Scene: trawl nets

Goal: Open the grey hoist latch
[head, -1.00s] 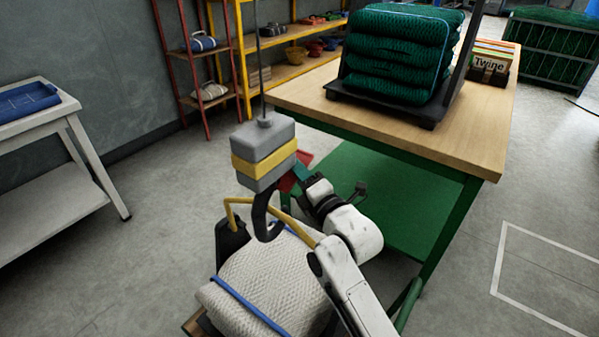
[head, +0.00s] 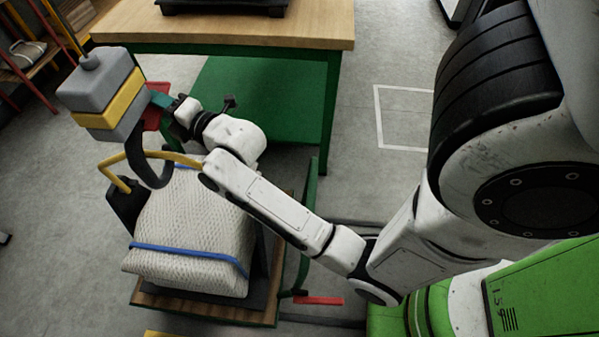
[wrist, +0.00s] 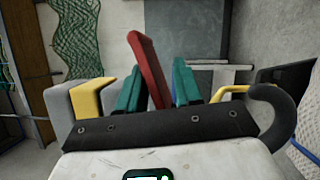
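The grey hoist block (head: 86,88) with a yellow band hangs at the left in the head view, its dark hook (head: 150,166) below. The block's edge also shows at the left in the wrist view (wrist: 58,103). A red lever (head: 158,117) sticks out from the hoist's right side; I take it for the latch. My gripper (head: 167,100) is at this lever. In the wrist view, the red lever (wrist: 147,66) stands tilted between my two teal fingers (wrist: 158,84). It is close to the left finger, and a gap shows beside the right one. The lever's base is hidden.
A wooden-topped workbench (head: 225,35) with green legs stands behind. Grey floor (head: 365,160) is clear to its right.

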